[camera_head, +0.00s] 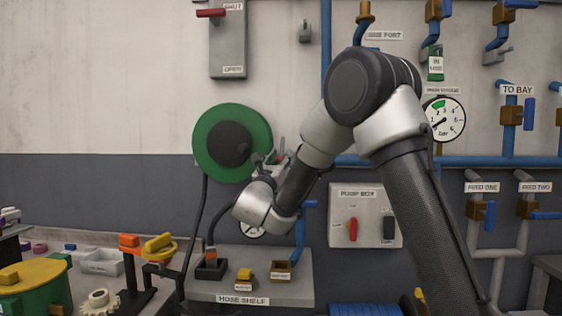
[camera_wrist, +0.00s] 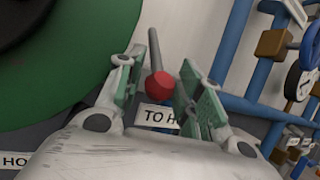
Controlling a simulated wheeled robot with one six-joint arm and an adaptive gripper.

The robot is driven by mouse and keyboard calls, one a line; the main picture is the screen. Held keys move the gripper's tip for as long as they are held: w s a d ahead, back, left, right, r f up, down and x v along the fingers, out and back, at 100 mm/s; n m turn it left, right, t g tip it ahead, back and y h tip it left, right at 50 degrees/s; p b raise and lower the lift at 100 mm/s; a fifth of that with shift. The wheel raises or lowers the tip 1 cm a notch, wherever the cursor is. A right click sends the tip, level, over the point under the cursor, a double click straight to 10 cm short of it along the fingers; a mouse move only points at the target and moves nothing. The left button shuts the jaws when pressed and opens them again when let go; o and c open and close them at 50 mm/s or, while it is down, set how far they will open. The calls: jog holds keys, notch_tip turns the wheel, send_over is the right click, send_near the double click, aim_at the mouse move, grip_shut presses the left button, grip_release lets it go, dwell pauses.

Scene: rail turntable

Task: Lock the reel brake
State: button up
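The green hose reel (camera_head: 204,140) with its dark hub hangs on the wall. It fills the left of the wrist view (camera_wrist: 85,75). A thin grey lever with a red ball knob (camera_wrist: 160,85) stands just right of the reel; I take it to be the reel brake. My gripper (camera_wrist: 157,82) is open, with one green-padded finger on each side of the knob and a gap visible on the right. I cannot tell whether the left finger touches it. In the head view my gripper (camera_head: 274,160) is at the reel's right edge, and a small red spot shows there.
Below are the hose shelf (camera_head: 205,289) and the pump box (camera_head: 340,222) with a red and a dark switch. Blue pipes (camera_head: 458,161) and a gauge (camera_head: 444,118) are on the right. In the wrist view, a label reading "TO H..." (camera_wrist: 158,116) is partly hidden behind the fingers.

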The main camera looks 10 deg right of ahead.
grip_shut()
jog(key=shift+r, duration=0.1)
notch_tip(320, 180, up, 7)
jog(key=s+n+g+y, duration=0.1)
jog(key=s+g+y, duration=0.1)
jog(key=g+y, duration=0.1)
jog(key=shift+a+r+n+g+y, duration=0.2)
jog(key=shift+a+n+g+y, duration=0.15)
jog(key=shift+g, duration=0.35)
jog(key=shift+s+r, duration=0.1)
jog(key=shift+r, duration=0.05)
